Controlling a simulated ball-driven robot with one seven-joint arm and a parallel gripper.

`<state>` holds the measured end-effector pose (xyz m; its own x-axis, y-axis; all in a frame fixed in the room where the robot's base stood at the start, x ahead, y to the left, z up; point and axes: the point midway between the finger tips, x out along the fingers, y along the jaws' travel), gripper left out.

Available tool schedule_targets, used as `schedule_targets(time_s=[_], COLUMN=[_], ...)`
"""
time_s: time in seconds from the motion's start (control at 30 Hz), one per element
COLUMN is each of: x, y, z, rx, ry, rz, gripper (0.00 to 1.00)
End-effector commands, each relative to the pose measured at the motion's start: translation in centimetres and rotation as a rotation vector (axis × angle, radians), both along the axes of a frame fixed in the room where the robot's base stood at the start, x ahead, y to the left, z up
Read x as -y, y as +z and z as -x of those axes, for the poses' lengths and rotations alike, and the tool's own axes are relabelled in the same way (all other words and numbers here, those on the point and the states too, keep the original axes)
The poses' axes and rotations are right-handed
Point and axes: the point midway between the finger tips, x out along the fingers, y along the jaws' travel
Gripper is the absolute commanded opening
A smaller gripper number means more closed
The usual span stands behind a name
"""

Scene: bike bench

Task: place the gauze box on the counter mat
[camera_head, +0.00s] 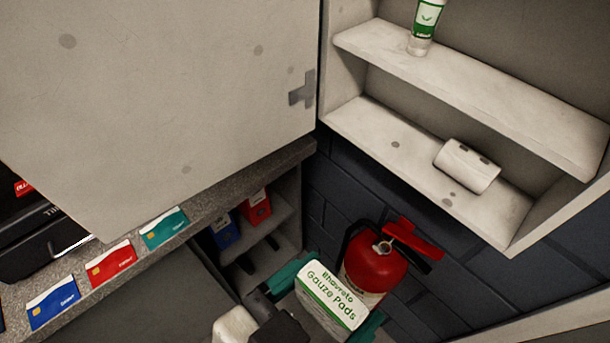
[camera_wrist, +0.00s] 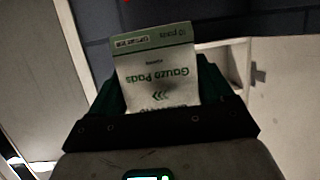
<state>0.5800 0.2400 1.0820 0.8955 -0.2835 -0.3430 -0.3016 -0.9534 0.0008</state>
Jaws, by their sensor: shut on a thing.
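The gauze box (camera_head: 333,296) is white and green with "Gauze Pads" printed on it. My gripper (camera_head: 330,300) is shut on it, with a green finger on either side, at the bottom of the head view. In the wrist view the gauze box (camera_wrist: 158,75) sits upside down between the fingers of my gripper (camera_wrist: 165,95). Nothing else touches the box that I can see. I cannot make out a counter mat in either view.
An open wall cabinet (camera_head: 425,150) holds a green-white tube (camera_head: 425,28) and a white roll (camera_head: 467,165). Its door (camera_head: 170,90) hangs open at left. A red fire extinguisher (camera_head: 376,265) is behind the box. Coloured cards (camera_head: 110,263) lie on the grey counter (camera_head: 85,308).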

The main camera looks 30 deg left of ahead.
Motion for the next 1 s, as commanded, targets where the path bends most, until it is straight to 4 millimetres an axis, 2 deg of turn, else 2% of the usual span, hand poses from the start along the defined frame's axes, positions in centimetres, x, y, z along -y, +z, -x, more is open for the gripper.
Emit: schedule_targets(time_s=[0.17, 0.37, 0.47, 0.7, 0.83, 1.0], x=[2.5, 6.4, 8.9, 15.5, 18.6, 21.6], y=[-3.1, -8.5, -11.7, -20.9, -25.3, -29.6], z=[-1.6, -4.2, -5.7, -10.1, -12.3, -14.5], rx=[0.002, -0.002, -0.005, -0.011, -0.009, -0.007], ry=[0.024, 0.068, 0.095, 0.172, 0.211, 0.255], rz=[0.011, 0.016, 0.013, 0.009, 0.004, 0.002], gripper=[0.52, 0.52, 0.52, 0.52, 0.52, 0.52])
